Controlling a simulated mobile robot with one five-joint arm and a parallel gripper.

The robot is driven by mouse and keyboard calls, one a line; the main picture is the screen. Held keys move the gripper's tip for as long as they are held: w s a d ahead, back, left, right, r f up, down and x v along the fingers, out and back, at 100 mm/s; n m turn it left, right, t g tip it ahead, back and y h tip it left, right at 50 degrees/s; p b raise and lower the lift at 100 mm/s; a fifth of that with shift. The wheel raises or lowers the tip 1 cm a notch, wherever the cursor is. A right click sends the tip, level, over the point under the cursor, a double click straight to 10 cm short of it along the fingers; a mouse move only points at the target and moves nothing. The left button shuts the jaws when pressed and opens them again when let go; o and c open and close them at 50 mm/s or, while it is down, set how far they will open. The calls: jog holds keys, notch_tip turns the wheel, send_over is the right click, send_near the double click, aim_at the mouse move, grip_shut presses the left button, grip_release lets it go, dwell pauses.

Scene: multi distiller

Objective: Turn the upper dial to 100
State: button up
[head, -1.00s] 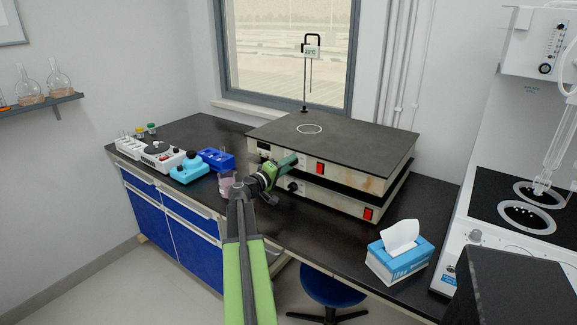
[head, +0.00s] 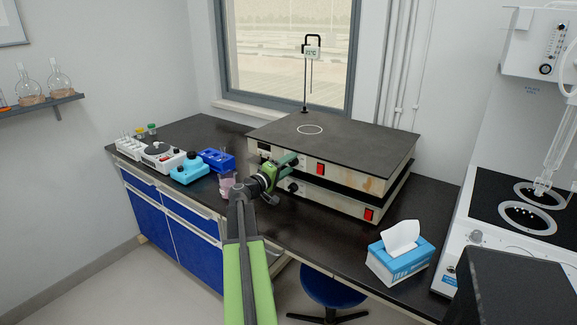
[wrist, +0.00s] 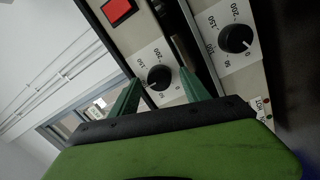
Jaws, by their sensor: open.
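The upper dial (wrist: 160,77) is a black round knob on a white scale plate. In the wrist view it shows between the two green fingertips of my gripper (wrist: 157,78), which are open. I cannot tell if they touch it or clearly read its setting. In the head view my gripper (head: 291,161) is at the front of the upper hotplate (head: 330,140) and hides that dial. The lower dial (wrist: 235,38) has a similar scale and also shows in the head view (head: 293,187), below my gripper.
The lower hotplate (head: 335,203) sits beneath the upper one. Red switches (head: 320,169) are right of the dials. A pink beaker (head: 227,185) stands close left of my wrist. A blue rack (head: 216,159) is farther left and a tissue box (head: 400,255) is at the right.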

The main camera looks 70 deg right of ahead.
jog(key=v, duration=1.7)
jog(key=shift+a+b, duration=0.2)
jog(key=shift+b, duration=0.2)
jog(key=shift+w+f, duration=0.1)
jog(key=shift+w, duration=0.05)
